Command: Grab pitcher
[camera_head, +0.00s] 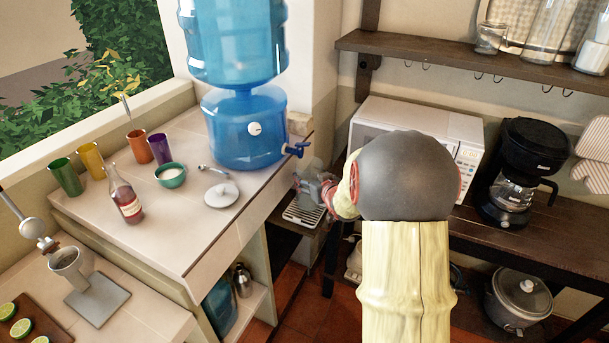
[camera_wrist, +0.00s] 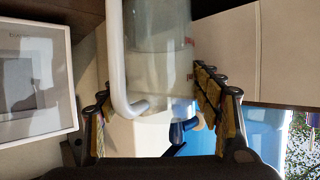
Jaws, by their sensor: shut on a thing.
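The pitcher (camera_wrist: 158,60) is clear with a pale handle (camera_wrist: 117,60) and fills the upper middle of the wrist view. My gripper (camera_wrist: 150,98) is shut on it, with a finger on each side. In the head view the pitcher (camera_head: 313,168) is a small, clear shape near the blue dispenser's tap (camera_head: 296,149), partly hidden by my gripper (camera_head: 328,188) and arm. The tap also shows just below the pitcher in the wrist view (camera_wrist: 182,131). I cannot tell whether the pitcher touches anything below it.
A blue water dispenser (camera_head: 240,125) stands on the tiled counter (camera_head: 165,225) to the left. A drip tray (camera_head: 303,214) lies below the gripper. A white microwave (camera_head: 400,122) and a black coffee maker (camera_head: 525,165) stand to the right, under a wall shelf (camera_head: 440,57).

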